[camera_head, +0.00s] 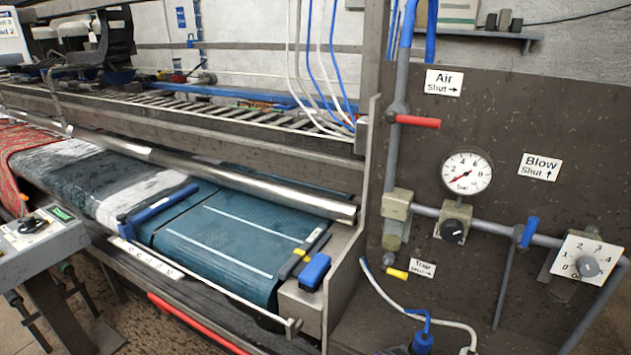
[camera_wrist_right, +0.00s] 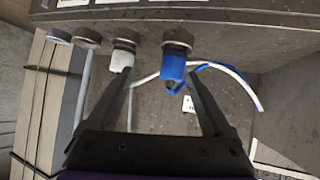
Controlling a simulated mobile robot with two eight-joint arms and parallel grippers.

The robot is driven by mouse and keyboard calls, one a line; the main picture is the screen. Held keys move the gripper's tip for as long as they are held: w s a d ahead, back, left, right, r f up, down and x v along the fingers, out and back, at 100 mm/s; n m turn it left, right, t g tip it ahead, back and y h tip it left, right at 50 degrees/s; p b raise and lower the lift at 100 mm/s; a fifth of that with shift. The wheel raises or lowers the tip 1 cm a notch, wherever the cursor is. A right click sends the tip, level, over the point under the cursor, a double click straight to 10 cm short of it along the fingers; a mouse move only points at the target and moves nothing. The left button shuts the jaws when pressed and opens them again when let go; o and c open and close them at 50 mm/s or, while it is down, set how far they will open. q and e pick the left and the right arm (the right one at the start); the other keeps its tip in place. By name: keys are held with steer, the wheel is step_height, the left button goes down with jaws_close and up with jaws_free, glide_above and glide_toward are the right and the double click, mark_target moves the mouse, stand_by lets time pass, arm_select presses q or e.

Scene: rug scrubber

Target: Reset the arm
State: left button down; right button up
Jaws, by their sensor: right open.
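My right gripper (camera_wrist_right: 160,78) shows in the right wrist view. Its two dark fingers are spread wide and nothing is held between them. Beyond the fingertips, a white fitting (camera_wrist_right: 122,58) lies near the left finger and a blue fitting (camera_wrist_right: 173,66) near the right finger, both on a dark panel. I cannot tell how far the fingers are from these fittings. Neither gripper shows in the head view.
A grey panel (camera_head: 560,110) at the right carries pipes, a pressure gauge (camera_head: 467,173), a red lever (camera_head: 418,121) and a blue lever (camera_head: 529,231). A steel roller (camera_head: 270,186) spans the scrubber over a teal rug (camera_head: 215,240). A control box (camera_head: 38,240) stands at left.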

steer(key=s+a+r+n+y+p, duration=0.1)
steer(key=s+a+n+y+p, duration=0.1)
steer(key=s, duration=0.5)
steer(key=s+a+r+n+g+y+p, duration=0.1)
steer(key=s+a+r+n+y+p, duration=0.1)
steer(key=s+n+y, duration=0.5)
steer(key=shift+s+a+p, duration=0.2)
steer(key=shift+a+p, duration=0.4)
steer(key=shift+p, duration=0.6)
steer(key=shift+r, duration=0.1)
